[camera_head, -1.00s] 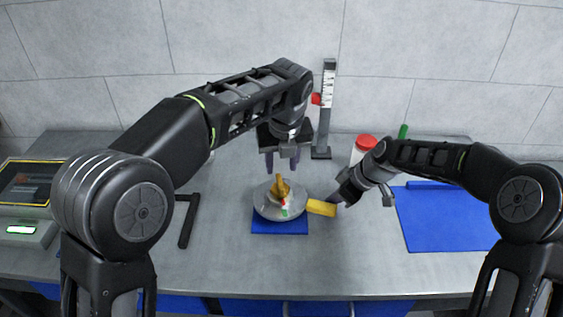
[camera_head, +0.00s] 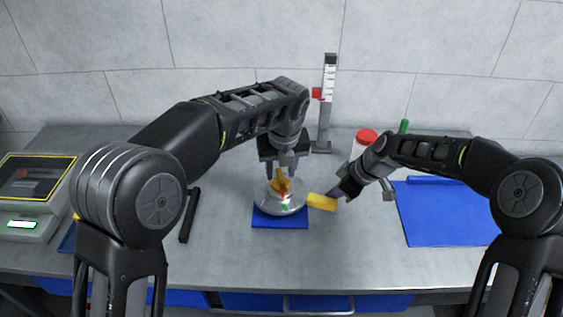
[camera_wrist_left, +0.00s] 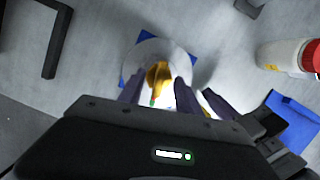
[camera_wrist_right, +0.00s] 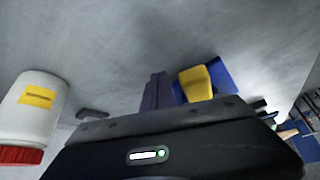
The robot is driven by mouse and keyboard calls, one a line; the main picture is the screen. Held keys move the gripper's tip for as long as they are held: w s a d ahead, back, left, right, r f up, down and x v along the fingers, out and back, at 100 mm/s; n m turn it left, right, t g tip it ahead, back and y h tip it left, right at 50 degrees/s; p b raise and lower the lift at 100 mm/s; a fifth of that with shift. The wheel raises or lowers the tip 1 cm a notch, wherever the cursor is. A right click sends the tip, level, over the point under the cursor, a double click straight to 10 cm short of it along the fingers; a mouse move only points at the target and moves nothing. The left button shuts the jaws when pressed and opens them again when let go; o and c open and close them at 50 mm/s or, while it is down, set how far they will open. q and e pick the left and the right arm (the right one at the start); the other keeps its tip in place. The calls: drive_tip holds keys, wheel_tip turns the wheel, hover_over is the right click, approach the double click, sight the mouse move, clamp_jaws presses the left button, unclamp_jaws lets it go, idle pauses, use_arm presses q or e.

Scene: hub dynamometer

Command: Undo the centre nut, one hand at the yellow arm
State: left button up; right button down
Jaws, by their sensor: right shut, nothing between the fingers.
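The hub dynamometer (camera_head: 284,205) is a round grey disc on a blue base (camera_head: 280,218) at the middle of the table. The brass-coloured centre nut (camera_head: 280,184) stands on its top. The yellow arm (camera_head: 321,202) sticks out to the right of the disc. My left gripper (camera_head: 282,172) is open and points down, its fingers apart at either side of the nut.
A white bottle with a red lid (camera_head: 366,138) stands behind my right gripper. An upright scale post (camera_head: 327,100) stands behind the hub. A blue mat (camera_head: 440,215) lies at right, a black bar (camera_head: 189,215) at left, and a display box (camera_head: 30,195) at far left.

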use_arm(q)
drive_tip(key=shift+x, duration=0.9)
drive_tip(key=shift+c, duration=0.2)
clamp_jaws()
drive_tip(key=n+y, duration=0.1)
drive_tip(key=n, duration=0.4)
drive_tip(key=shift+d+g, duration=0.1)
drive_tip(key=shift+g, duration=0.2)
drive_tip(key=n, duration=0.4)
drive_tip(key=shift+g+y, duration=0.4)
use_arm(e)
drive_tip(key=shift+s, duration=0.1)
